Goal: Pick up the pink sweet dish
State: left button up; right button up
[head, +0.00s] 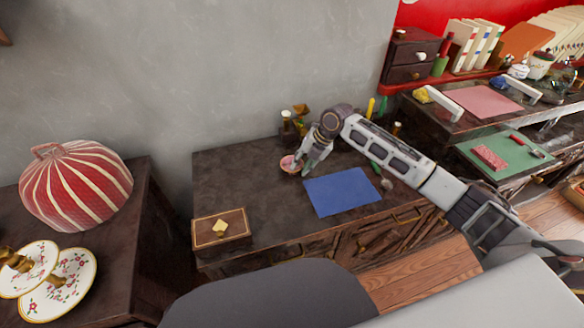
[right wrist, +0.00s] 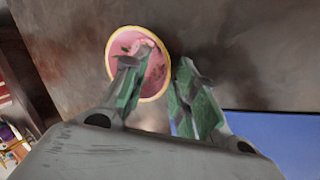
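The pink sweet dish (head: 288,164) is a small round bowl with a pale yellow rim on the dark cabinet top, left of the blue mat. It shows in the right wrist view (right wrist: 157,74), with darker marks inside. My right gripper (head: 304,168) is at the dish's right side. In the right wrist view the right gripper (right wrist: 160,65) is open: one finger overlaps the dish's inside, the other is beyond its right rim. The dish's rim passes between the fingers. Whether either finger touches it, I cannot tell. My left gripper is not in view.
A blue mat (head: 342,192) lies right of the dish. Small bottles (head: 288,124) stand behind it near the wall. A wooden box (head: 221,228) with a yellow piece sits at the cabinet's front left. The top between box and dish is clear.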

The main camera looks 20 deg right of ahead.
aim_at(302, 165)
grip_shut()
dwell(0.3)
jog(key=shift+r, duration=0.15)
jog(key=shift+r, duration=0.6)
pick_arm(q)
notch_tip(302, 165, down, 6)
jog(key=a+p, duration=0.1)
jog(key=p, duration=0.1)
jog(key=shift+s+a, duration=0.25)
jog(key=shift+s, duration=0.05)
pick_arm(e)
notch_tip(302, 165, up, 9)
jog(key=shift+f, duration=0.2)
